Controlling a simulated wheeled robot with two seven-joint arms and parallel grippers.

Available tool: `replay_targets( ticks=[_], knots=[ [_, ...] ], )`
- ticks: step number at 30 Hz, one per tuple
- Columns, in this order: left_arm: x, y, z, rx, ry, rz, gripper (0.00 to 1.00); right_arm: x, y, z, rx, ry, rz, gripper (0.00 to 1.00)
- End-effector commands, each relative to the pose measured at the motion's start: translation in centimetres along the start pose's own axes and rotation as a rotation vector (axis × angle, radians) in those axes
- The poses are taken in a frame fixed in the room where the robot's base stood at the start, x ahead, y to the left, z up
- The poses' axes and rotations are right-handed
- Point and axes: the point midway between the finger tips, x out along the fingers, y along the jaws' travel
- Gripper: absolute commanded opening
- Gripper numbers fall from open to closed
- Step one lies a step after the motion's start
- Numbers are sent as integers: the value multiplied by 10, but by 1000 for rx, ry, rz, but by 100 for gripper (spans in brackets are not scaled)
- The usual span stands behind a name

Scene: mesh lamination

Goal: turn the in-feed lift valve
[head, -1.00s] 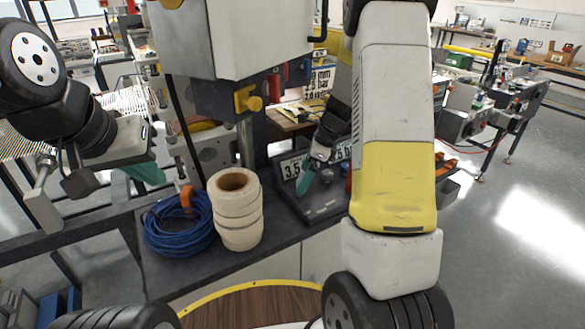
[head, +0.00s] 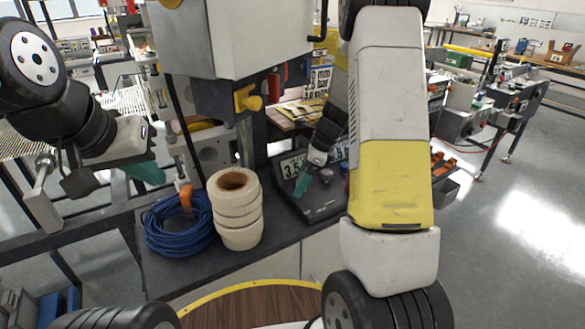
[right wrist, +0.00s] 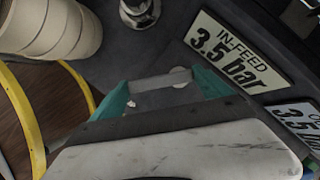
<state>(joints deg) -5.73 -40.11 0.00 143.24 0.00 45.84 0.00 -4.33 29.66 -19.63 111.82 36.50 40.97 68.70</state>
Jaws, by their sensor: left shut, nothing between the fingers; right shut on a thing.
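The in-feed lift valve's grey bar handle (right wrist: 152,83) lies between my right gripper's teal fingers in the right wrist view. The "IN-FEED 3.5 bar" plate (right wrist: 238,50) is just beyond it to the right. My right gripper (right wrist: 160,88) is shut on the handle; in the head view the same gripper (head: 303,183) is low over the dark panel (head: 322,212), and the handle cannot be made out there. My left gripper (head: 150,173) is shut and empty at the left, well away from the panel; only part of its teal fingers shows.
A second plate (right wrist: 296,118) is partly visible beside the in-feed plate. A metal fitting (right wrist: 140,10) stands near the handle. Stacked cream rolls (head: 236,212) and a blue hose coil (head: 178,226) occupy the bench left of the panel.

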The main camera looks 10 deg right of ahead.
Motion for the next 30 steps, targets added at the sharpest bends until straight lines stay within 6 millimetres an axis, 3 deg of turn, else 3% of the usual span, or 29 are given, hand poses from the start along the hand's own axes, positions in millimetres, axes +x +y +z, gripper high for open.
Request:
replay_targets(
  ticks=[11,30],
  knots=[
    [0,0,0,0,0,0,0,-1,-2,-4,-115,1,47,16],
    [0,0,0,0,0,0,0,-7,-12,-16,-653,1,269,16]
  ],
)
